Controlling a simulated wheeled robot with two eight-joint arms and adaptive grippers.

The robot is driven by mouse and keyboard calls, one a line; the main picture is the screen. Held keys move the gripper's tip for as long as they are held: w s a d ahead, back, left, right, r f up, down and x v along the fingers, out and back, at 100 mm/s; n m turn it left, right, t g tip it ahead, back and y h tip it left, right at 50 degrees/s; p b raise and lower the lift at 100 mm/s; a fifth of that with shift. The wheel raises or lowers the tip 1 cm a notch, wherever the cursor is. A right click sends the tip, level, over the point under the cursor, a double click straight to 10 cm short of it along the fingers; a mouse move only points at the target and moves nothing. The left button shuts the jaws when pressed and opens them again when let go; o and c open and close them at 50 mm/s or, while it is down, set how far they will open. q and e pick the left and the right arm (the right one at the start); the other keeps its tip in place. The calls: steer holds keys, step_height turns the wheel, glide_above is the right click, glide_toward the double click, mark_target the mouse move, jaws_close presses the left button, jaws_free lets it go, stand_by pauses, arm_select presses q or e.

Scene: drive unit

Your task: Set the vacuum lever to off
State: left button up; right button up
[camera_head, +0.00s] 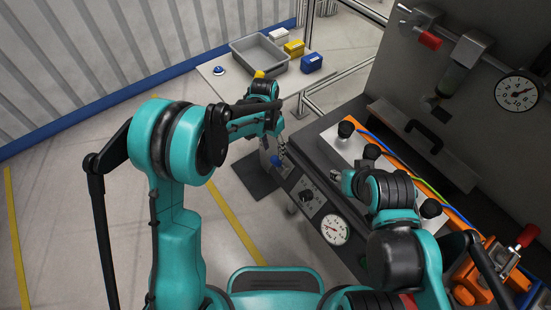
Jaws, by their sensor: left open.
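A dark front panel holds a small blue part (277,161), a black knob (307,196) with a light mark, and a white round gauge (335,229). Which of these controls is the vacuum lever, I cannot tell for sure. My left gripper (282,146) is open beside the blue part, at the panel's upper left end; its fingers are small and I cannot tell whether they touch it. My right gripper (337,176) is over the panel's top edge, its fingers mostly hidden by its own arm. I see nothing held in either.
Black round knobs (346,129) stand on a white plate, with blue, green and orange lines behind. Red-handled parts (430,40) and another gauge (517,92) are at the right.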

mark_target(275, 157)
arm_select(q)
steer(key=f+b, duration=0.1)
steer(key=f, duration=0.4)
steer(key=f+b, duration=0.1)
steer(key=f, duration=0.2)
steer(key=shift+s+d+b, duration=0.2)
steer(key=shift+d+b, duration=0.1)
steer(key=shift+d, duration=0.05)
jaws_close()
